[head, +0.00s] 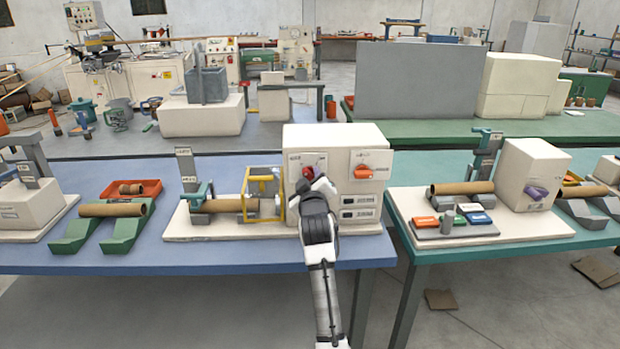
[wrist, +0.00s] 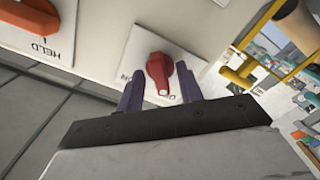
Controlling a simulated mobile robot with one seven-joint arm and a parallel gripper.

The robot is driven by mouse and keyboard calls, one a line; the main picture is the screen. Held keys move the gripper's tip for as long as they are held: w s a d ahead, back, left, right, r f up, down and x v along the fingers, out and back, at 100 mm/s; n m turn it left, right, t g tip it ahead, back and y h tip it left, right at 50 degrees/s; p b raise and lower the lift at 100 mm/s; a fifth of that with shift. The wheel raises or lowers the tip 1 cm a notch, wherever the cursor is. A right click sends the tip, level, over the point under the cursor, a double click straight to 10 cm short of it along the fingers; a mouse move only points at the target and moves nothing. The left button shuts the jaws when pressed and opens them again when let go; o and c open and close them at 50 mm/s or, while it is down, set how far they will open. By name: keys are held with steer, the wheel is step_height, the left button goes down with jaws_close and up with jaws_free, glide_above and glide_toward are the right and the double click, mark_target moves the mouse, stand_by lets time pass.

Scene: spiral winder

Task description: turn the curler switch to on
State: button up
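A red rotary switch (wrist: 158,72) sits on a white plate on the front of a white control box. Its label is mostly hidden by my gripper, so I cannot read its name. Its narrow white-tipped end points down in the wrist view. My gripper (wrist: 159,90) is open, with one purple finger on each side of the switch and a gap to it visible. In the head view my gripper (head: 312,184) is at the upper left of the box front (head: 345,138) and partly covers the red switch (head: 308,172).
An orange switch (head: 362,171) marked HELD in the wrist view (wrist: 27,22) is beside the red one. Two dark panels (head: 358,206) are below it.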

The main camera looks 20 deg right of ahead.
steer(key=shift+c, duration=0.5)
jaws_close()
steer(key=shift+m, duration=0.3)
steer(key=m, duration=0.2)
steer(key=shift+a+m, duration=0.1)
steer(key=shift+m, duration=0.3)
steer(key=m, duration=0.4)
steer(key=shift+m, duration=0.3)
steer(key=m, duration=0.3)
steer(key=shift+m+p, duration=0.6)
steer(key=shift+m, duration=1.9)
